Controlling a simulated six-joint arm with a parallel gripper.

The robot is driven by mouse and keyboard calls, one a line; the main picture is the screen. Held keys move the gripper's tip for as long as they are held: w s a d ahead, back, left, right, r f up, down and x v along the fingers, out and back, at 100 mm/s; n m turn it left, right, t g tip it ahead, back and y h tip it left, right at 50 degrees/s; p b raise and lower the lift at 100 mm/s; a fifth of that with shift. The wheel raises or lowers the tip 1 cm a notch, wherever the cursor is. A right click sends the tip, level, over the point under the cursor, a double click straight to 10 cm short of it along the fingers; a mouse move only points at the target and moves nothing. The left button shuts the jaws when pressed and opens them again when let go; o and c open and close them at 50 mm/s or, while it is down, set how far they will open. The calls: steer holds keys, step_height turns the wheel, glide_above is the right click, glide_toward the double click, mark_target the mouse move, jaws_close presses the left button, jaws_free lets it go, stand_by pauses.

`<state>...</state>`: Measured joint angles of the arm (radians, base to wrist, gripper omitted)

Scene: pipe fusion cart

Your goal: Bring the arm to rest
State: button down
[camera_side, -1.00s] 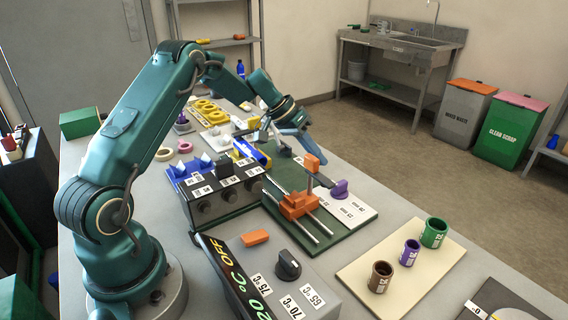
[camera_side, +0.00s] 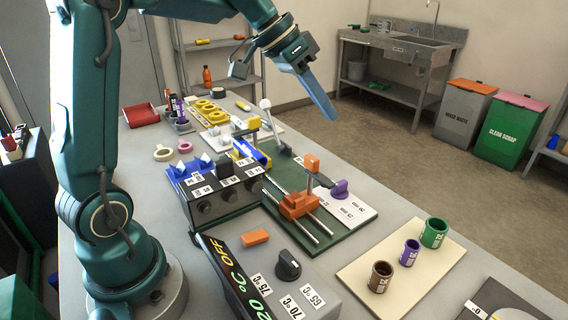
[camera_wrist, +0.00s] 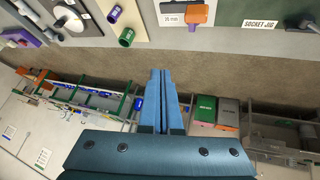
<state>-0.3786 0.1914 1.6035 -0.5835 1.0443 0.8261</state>
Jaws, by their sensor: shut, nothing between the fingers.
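My gripper (camera_side: 326,104) is raised in the air at the upper middle of the side view, above and beyond the cart's workbench. Its blue fingers point down and to the right, lie together and hold nothing. In the wrist view the two shut fingers (camera_wrist: 165,100) stretch up the middle, with floor and the bench edge beyond them. My arm stands bent and upright at the left of the side view. The fingers touch nothing.
The workbench holds an orange clamp carriage (camera_side: 298,204) on rails, a black control box (camera_side: 214,196), a heater panel with a dark knob (camera_side: 288,264), and green (camera_side: 434,232), purple (camera_side: 410,252) and brown (camera_side: 380,277) cups on a cream board (camera_side: 358,262). Bins and a sink stand beyond. Air around my gripper is clear.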

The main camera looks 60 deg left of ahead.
steer(key=s+d+r+y, duration=0.1)
steer(key=s+d+r, duration=0.1)
steer(key=s+d, duration=0.45)
steer(key=s+a+f+n+y, duration=0.1)
steer(key=s+f, duration=0.3)
steer(key=s, duration=0.3)
steer(key=s+a+f+n+y, duration=0.1)
steer(key=s+f+y, duration=0.1)
steer(key=s+f, duration=0.2)
steer(key=s, duration=0.3)
steer(key=shift+a+f+n, duration=0.15)
steer(key=shift+a+n, duration=0.15)
steer(key=shift+a, duration=0.05)
